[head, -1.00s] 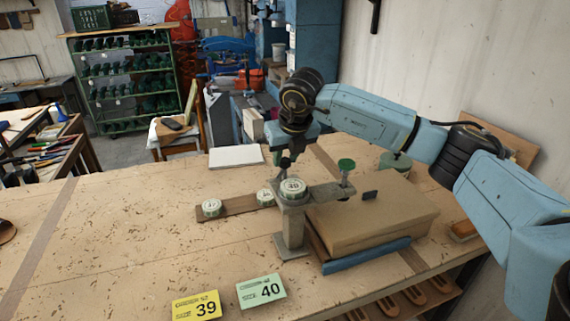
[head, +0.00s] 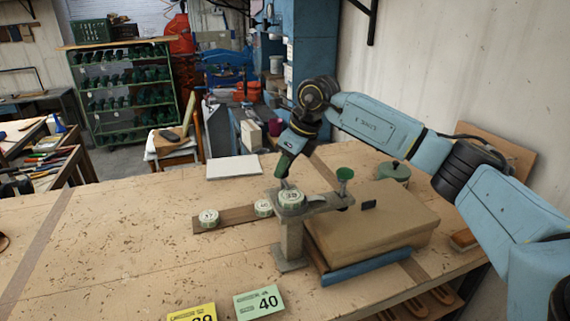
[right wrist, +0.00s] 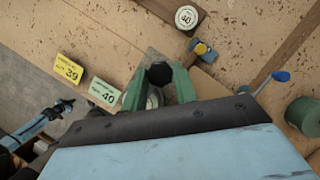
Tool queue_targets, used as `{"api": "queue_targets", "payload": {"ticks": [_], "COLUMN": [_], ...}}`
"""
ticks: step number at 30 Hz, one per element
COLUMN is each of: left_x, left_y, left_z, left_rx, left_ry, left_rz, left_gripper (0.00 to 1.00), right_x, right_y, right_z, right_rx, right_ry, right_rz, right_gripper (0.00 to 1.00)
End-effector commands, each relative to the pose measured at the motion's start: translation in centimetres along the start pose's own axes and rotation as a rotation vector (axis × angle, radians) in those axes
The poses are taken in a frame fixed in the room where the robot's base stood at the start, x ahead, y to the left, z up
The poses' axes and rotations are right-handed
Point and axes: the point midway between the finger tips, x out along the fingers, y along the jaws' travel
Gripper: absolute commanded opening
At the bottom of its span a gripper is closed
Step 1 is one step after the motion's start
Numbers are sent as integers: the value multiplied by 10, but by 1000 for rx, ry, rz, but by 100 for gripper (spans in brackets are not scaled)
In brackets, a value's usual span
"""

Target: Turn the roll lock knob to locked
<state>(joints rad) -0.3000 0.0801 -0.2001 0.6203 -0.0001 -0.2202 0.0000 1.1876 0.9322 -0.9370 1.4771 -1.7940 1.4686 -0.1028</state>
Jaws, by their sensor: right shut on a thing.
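A metal stand (head: 290,245) is fixed on the workbench, with a round labelled disc (head: 290,198) on top. My right gripper (head: 285,178) is just behind this disc, pointing down. In the right wrist view its green fingers (right wrist: 160,78) are closed around a small dark knob (right wrist: 160,74). The lower part of the knob and the exact contact are hidden. I cannot read a lock mark on it. What looks like my left arm shows small at the lower left of the right wrist view; its jaws are too small to judge.
A green-topped post (head: 344,174) and a tan block (head: 375,220) stand right of the gripper. Two labelled discs sit on a wooden strip (head: 235,214) at left. A yellow card and a green card (head: 259,303) lie in front. The left bench top is clear.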

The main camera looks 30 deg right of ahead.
Motion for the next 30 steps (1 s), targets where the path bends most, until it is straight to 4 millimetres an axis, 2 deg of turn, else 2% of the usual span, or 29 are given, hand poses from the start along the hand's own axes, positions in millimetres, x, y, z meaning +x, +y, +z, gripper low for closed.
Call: {"api": "queue_targets", "payload": {"ticks": [16,17,21,30], "left_x": [0,0,0,0], "left_y": [0,0,0,0], "left_z": [0,0,0,0], "left_rx": [0,0,0,0], "left_ry": [0,0,0,0], "left_rz": [0,0,0,0], "left_gripper": [0,0,0,0], "right_x": [0,0,0,-1], "right_y": [0,0,0,0], "right_z": [0,0,0,0], "right_rx": [-24,-24,-23,-22], "right_ry": [1,1,1,0], "right_rz": [9,9,9,8], "right_gripper": [6,31,49,50]}}
